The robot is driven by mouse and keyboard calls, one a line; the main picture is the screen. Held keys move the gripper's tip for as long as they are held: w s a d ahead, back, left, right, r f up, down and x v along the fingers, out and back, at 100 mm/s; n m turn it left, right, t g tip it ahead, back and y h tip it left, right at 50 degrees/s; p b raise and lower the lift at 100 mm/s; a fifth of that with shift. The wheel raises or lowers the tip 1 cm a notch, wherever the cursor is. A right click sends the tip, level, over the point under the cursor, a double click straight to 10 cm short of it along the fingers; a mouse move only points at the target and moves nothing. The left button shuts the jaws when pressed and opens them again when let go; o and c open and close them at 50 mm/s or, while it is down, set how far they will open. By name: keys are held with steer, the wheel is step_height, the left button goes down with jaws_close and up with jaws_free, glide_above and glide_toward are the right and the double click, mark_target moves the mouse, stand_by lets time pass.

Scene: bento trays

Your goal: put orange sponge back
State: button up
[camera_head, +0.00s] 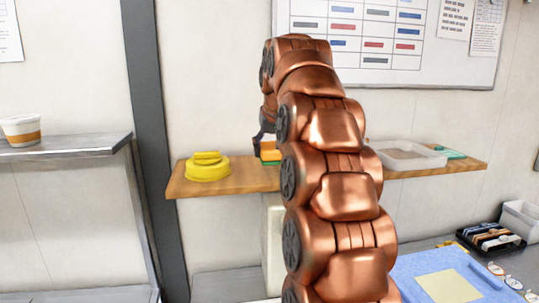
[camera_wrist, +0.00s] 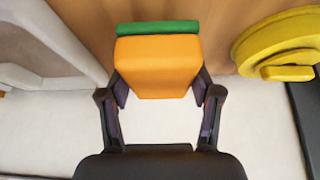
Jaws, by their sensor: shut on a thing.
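The orange sponge (camera_wrist: 158,62) with a green layer along its far edge sits between my fingertips in the wrist view. My gripper (camera_wrist: 161,95) is shut on it, one finger on each side. In the head view a small part of the sponge (camera_head: 268,152) shows at the wooden shelf (camera_head: 225,182), left of my arm. My arm hides most of it and most of my gripper. I cannot tell whether the sponge touches the shelf.
A yellow round object (camera_head: 207,170) is on the shelf left of the sponge. A clear tray (camera_head: 405,157) and a green item (camera_head: 449,152) are on the right of the shelf. A cup (camera_head: 20,131) stands on the metal ledge (camera_head: 70,147) at left.

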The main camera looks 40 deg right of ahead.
mark_target(271, 147)
steer(key=shift+w+d, duration=0.1)
steer(key=shift+w, duration=0.4)
steer(key=shift+f+b, duration=1.05)
steer(key=shift+f, duration=0.75)
steer(key=shift+f, duration=0.15)
steer(key=o, duration=1)
steer(key=shift+b+v, duration=0.8)
steer(key=shift+v, duration=2.7)
steer(key=p+v, duration=0.2)
steer(key=v, duration=0.3)
steer(key=shift+r+p, duration=0.2)
steer(key=shift+p, duration=0.2)
